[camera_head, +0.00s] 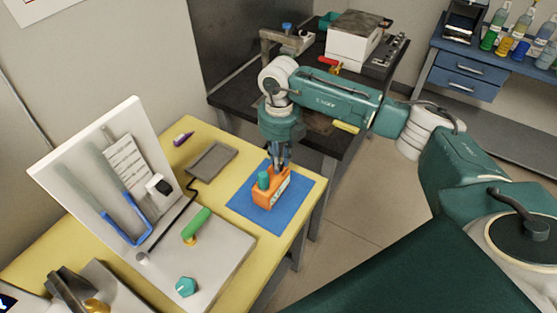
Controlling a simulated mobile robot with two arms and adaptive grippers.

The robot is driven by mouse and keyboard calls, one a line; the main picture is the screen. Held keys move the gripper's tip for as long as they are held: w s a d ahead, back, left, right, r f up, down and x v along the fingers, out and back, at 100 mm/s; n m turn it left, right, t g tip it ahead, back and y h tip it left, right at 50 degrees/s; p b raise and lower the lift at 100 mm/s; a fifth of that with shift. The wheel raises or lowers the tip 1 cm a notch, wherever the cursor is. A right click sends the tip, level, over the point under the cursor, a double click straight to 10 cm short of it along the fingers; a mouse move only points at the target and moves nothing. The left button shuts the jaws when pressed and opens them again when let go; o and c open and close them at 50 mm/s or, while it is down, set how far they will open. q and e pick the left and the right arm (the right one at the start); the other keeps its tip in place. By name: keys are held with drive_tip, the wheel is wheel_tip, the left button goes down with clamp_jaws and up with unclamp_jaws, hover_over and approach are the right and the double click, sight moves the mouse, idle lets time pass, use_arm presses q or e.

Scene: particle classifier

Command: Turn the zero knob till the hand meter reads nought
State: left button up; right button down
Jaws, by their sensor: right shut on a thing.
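The orange hand meter (270,193) stands on a blue mat (245,211) near the right end of the yellow table. A pale face shows on its right side, too small to read. A teal knob-like cylinder (263,180) rises from its near left end. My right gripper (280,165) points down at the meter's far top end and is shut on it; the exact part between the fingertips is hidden. I cannot tell which part is the zero knob.
A white panel (205,262) with an upright back board (90,160), blue tube, green handle (196,225) and teal knob (186,287) stands left of the mat. A grey tray (213,158) lies behind. A dark bench (235,102) stands beyond the table.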

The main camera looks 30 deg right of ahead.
idle(0.3)
drive_tip(key=c, duration=1.5)
unclamp_jaws()
drive_tip(key=shift+c, duration=0.2)
drive_tip(key=shift+r, duration=0.15)
wheel_tip(320, 180, up, 12)
drive_tip(key=shift+f, duration=0.2)
